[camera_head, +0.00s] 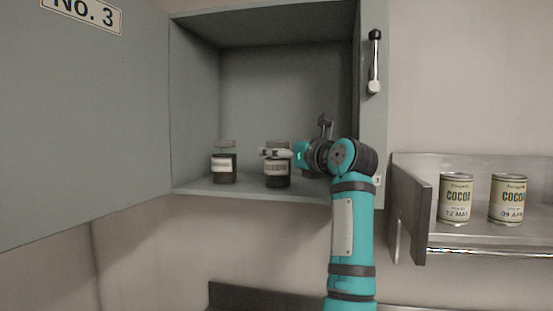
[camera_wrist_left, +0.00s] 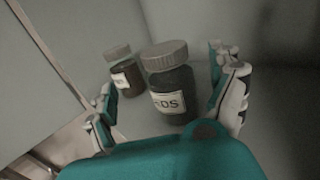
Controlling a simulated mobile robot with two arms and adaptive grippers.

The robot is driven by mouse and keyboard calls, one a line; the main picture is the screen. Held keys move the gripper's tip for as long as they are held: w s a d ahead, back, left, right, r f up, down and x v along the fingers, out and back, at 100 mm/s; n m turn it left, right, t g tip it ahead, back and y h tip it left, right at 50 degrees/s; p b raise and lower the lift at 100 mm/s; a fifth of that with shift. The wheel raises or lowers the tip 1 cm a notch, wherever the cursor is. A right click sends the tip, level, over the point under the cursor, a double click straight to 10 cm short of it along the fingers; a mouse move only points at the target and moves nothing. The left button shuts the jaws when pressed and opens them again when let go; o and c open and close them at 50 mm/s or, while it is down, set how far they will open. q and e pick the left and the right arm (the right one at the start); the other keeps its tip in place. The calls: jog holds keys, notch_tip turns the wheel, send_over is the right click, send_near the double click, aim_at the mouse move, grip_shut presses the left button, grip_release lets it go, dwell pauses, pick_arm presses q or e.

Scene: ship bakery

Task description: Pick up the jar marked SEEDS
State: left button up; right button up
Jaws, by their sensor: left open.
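The jar marked SEEDS (camera_wrist_left: 172,101) is dark with a grey lid; its label shows only the letters "DS" in the left wrist view. In the head view this jar (camera_head: 277,181) stands upright on the cabinet shelf, partly covered by my gripper. My left gripper (camera_head: 276,153) reaches into the cabinet from the right at the jar's upper part. In the left wrist view my left gripper (camera_wrist_left: 168,100) is open, with one finger on either side of the jar. Contact with the jar cannot be told. My right gripper is not in view.
A second dark jar (camera_head: 223,170) stands to the left on the same shelf (camera_head: 205,187), close by in the wrist view (camera_wrist_left: 126,78). The open door (camera_head: 85,120) marked No. 3 is at left.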

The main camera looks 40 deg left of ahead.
aim_at(284, 148)
pick_arm(q)
jog(key=a+p, duration=0.1)
jog(key=w+a+p, duration=0.1)
jog(key=w+a+r+p, duration=0.1)
jog(key=a, duration=0.1)
jog(key=shift+w+a+p, duration=0.1)
jog(key=shift+w+p, duration=0.05)
jog(key=shift+p, duration=0.15)
jog(key=shift+a+f, duration=0.25)
jog(key=shift+a, duration=0.2)
jog(key=shift+w+d, duration=0.15)
jog(key=shift+d, duration=0.05)
jog(key=shift+c, duration=0.2)
jog(key=shift+d, duration=0.1)
jog(key=shift+c, duration=1.2)
jog(key=c, duration=1.3)
jog(key=shift+r, duration=0.1)
jog(key=shift+c, duration=1)
